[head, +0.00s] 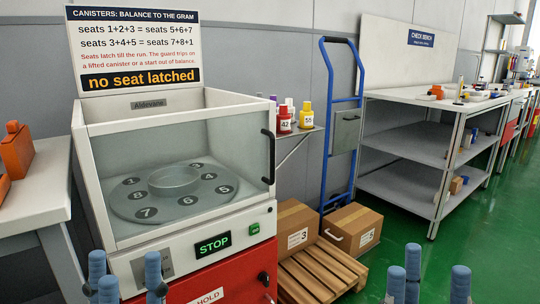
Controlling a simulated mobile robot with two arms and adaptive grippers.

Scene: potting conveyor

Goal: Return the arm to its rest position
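My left gripper (128,275) shows at the bottom left edge as blue-padded fingertips pointing up, spread apart with nothing between them. It is in front of the white centrifuge-like machine (150,240). My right gripper (433,277) shows at the bottom right, also with blue fingertips spread apart and empty, over the green floor. The rest of both grippers and the arms are below the picture. The machine's numbered rotor (174,190) has no canisters visible on it. Its sign (135,48) reads "no seat latched".
A bench (35,185) with orange items stands at the left. A small shelf holds canisters (306,115). A blue hand truck (328,130), cardboard boxes (352,229) and a wooden pallet (318,275) stand mid-picture. The check bench (405,94) is at the right. Green floor is clear between.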

